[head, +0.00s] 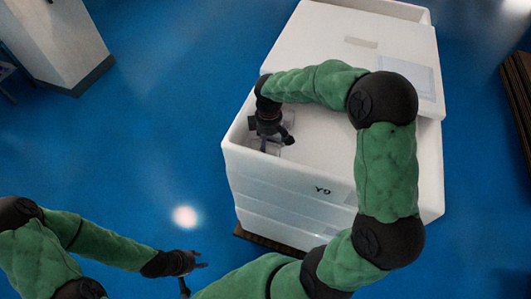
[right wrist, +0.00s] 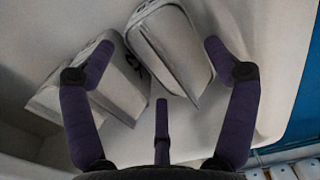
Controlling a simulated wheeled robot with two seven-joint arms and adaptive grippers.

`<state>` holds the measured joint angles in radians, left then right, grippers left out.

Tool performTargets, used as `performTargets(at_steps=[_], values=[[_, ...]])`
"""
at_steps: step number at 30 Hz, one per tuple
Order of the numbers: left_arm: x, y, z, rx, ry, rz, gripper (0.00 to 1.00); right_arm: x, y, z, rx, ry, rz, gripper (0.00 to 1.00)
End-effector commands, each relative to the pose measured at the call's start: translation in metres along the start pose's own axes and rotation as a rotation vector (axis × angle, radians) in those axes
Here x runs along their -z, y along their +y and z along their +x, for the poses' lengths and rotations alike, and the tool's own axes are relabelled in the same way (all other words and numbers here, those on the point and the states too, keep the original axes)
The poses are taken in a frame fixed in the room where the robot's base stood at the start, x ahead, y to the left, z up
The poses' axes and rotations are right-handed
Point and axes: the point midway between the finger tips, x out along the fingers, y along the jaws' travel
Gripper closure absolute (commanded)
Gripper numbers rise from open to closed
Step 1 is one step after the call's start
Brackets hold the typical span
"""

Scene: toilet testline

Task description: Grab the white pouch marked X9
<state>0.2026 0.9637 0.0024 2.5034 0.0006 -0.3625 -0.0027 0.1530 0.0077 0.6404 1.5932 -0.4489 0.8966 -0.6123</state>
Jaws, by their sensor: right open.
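A pale pouch (right wrist: 172,50) lies between and beyond the fingertips, tilted against the wall. A second pale pouch (right wrist: 118,92) lies left of it, partly behind the left finger. A dark mark shows where the two meet; I cannot read it as X9. My left gripper (head: 195,276) is open and empty above the floor, left of the bin.
Another pale item (right wrist: 45,100) lies at the left in the right wrist view. A pale lid or panel (head: 340,30) covers the back of the bin. A white block (head: 55,35) stands at the far left. The floor between them is clear.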

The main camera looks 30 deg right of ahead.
Motion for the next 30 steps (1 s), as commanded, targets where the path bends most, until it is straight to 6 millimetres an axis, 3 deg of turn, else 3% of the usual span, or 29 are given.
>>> performTargets(at_steps=[8,17,24,28,29,30], values=[[0.0,-0.001,0.002,0.0,0.0,0.0,0.6,0.001,-0.001,0.016,0.001,-0.001,0.0,0.14],[0.0,-0.002,0.005,0.0,0.0,0.0,0.6,0.004,-0.002,0.055,0.001,-0.001,0.0,0.14],[0.0,-0.002,0.005,0.0,0.0,0.0,0.6,0.004,-0.002,0.057,0.0,0.0,0.0,0.14],[0.0,-0.002,0.005,0.0,0.0,0.0,0.6,0.004,-0.002,0.057,0.0,0.0,0.0,0.48],[0.0,-0.002,0.005,0.0,0.0,0.0,0.6,0.004,-0.002,0.057,0.0,0.0,0.0,0.54],[0.0,-0.002,0.005,0.0,0.0,0.0,0.6,0.004,-0.002,0.057,0.0,0.0,0.0,0.55]])
